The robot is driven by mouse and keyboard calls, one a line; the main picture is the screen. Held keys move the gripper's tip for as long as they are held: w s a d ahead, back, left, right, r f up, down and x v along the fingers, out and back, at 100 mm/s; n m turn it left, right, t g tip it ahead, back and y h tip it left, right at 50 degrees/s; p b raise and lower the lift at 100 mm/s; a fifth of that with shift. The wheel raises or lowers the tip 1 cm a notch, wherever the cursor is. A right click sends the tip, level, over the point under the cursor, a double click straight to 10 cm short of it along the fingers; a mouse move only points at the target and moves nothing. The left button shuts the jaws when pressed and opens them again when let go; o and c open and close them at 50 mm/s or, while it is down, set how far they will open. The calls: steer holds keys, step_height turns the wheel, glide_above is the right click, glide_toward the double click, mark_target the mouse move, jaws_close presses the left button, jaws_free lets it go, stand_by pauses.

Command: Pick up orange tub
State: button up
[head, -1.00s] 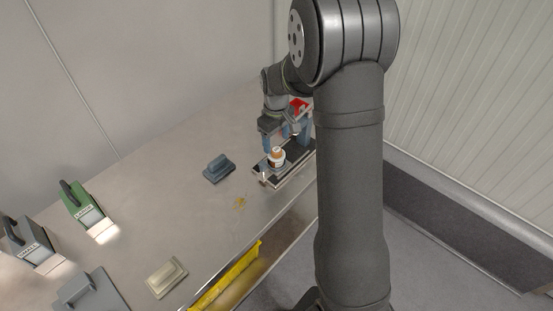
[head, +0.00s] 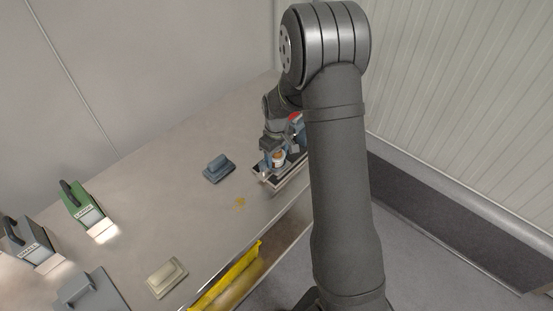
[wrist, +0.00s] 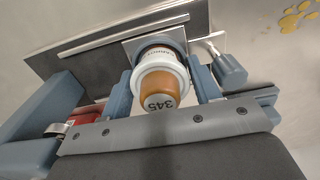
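The orange tub (wrist: 158,88) is a small round container with an orange end marked 345 and a white band. The fingers look open, with narrow gaps beside the tub; contact is hard to make out.
A blue-grey handled block (head: 218,168) lies left of the strip. A red part (head: 296,117) is close behind my gripper. A green lamp-like box (head: 82,203), a grey one (head: 30,243) and a beige block (head: 166,277) stand further left.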

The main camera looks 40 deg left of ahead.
steer(key=c, duration=0.5)
steer(key=shift+r, duration=0.1)
steer(key=shift+r, duration=0.5)
step_height(320, 180, up, 3)
steer(key=shift+f, duration=0.1)
steer(key=w+d+r, duration=0.4)
steer(key=d+r, duration=0.3)
steer(key=d, duration=0.3)
steer(key=shift+w+d, duration=0.25)
steer(key=shift+d, duration=0.15)
